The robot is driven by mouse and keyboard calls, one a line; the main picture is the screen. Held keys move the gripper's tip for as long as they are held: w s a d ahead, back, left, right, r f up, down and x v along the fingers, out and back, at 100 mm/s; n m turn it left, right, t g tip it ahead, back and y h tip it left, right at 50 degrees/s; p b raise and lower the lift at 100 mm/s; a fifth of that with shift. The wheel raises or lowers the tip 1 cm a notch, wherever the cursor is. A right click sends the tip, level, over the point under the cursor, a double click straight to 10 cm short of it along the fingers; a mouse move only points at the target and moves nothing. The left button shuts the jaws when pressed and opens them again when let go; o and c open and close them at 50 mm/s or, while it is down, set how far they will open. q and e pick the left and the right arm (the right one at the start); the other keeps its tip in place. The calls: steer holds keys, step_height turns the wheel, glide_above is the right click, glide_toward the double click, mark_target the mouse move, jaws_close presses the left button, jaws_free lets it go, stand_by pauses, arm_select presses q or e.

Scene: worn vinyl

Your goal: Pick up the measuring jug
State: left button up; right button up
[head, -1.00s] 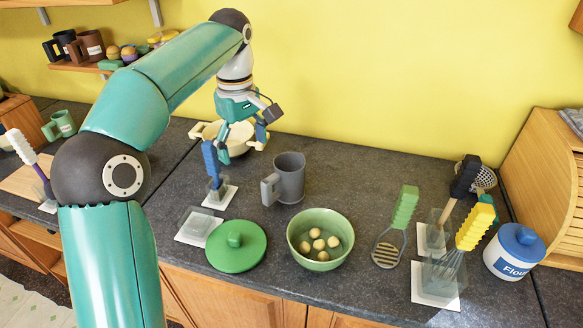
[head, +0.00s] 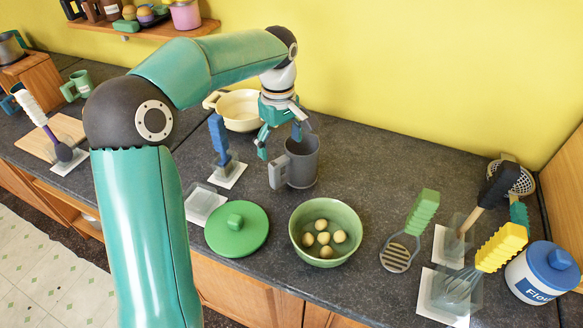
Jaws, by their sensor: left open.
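The grey measuring jug (head: 303,165) stands upright on the dark worktop, behind the green bowl, with its handle towards the left. My left gripper (head: 280,146) is open and points down at the jug. One finger shows left of the jug above its handle, and the other is over the jug's rim or opening. I cannot tell whether either finger touches the jug. My right gripper is not in view.
A cream pan (head: 238,110) stands behind, left of my gripper. A blue-handled tool (head: 219,140) stands upright left of the jug. The green lid (head: 237,232) and green bowl (head: 325,212) with several balls lie in front.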

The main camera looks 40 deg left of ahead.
mark_target(279, 160)
arm_select(q)
steer(key=shift+s+a+f+p, duration=0.1)
steer(key=shift+f+p, duration=0.2)
steer(key=shift+f, duration=1.3)
steer(key=shift+s+a+f+p, duration=0.1)
steer(key=shift+f+p, duration=0.2)
steer(key=shift+f, duration=1.3)
jaws_close()
